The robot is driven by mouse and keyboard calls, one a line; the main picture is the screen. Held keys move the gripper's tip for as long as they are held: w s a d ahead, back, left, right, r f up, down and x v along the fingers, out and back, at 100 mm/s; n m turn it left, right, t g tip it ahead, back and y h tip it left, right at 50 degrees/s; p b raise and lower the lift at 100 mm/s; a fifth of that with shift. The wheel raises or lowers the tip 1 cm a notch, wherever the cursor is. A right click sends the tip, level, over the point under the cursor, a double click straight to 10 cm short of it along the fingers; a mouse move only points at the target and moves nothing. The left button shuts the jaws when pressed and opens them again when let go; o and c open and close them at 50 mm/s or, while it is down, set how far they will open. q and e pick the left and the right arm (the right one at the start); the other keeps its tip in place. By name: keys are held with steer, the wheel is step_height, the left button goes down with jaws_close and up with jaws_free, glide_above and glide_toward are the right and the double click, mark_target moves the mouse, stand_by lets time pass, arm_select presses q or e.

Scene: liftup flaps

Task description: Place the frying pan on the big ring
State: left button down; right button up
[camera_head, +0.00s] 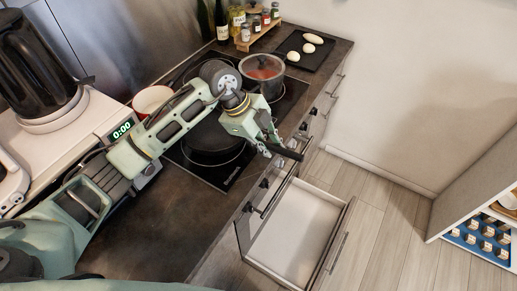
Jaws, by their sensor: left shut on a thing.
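The black frying pan (208,143) is at the near part of the black hob (222,181), partly hidden by my left arm. Its dark round body is over a ring area near the counter's front side. I cannot tell whether it touches the glass or which ring lies under it. My left gripper (277,142) is to the right of the pan body, by the counter's front edge, and is shut on the frying pan, at what looks like its handle. The grip itself is mostly hidden. My right gripper is not in view.
A lidded pot (262,76) with red contents stands on the far part of the hob. A white-and-red bowl (152,100) is behind my arm. An open drawer (297,228) juts out below the counter. The near counter (165,225) is clear.

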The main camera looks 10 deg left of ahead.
arm_select(q)
steer(key=shift+w+a+f, duration=0.2)
steer(key=shift+a+f, duration=0.1)
steer(key=shift+a, duration=0.15)
steer(key=shift+w+a+f, duration=0.2)
steer(key=shift+a+f, duration=0.1)
steer(key=shift+a, duration=0.15)
step_height(320, 180, down, 4)
steer(key=shift+r+p, duration=0.2)
steer(key=shift+p, duration=0.65)
steer(key=shift+f, duration=0.15)
steer(key=shift+f, duration=0.1)
steer(key=c, duration=1.7)
jaws_free()
steer(key=p+v, duration=0.9)
steer(key=v, duration=0.3)
steer(key=shift+d+p, duration=0.1)
steer(key=shift+p, duration=0.3)
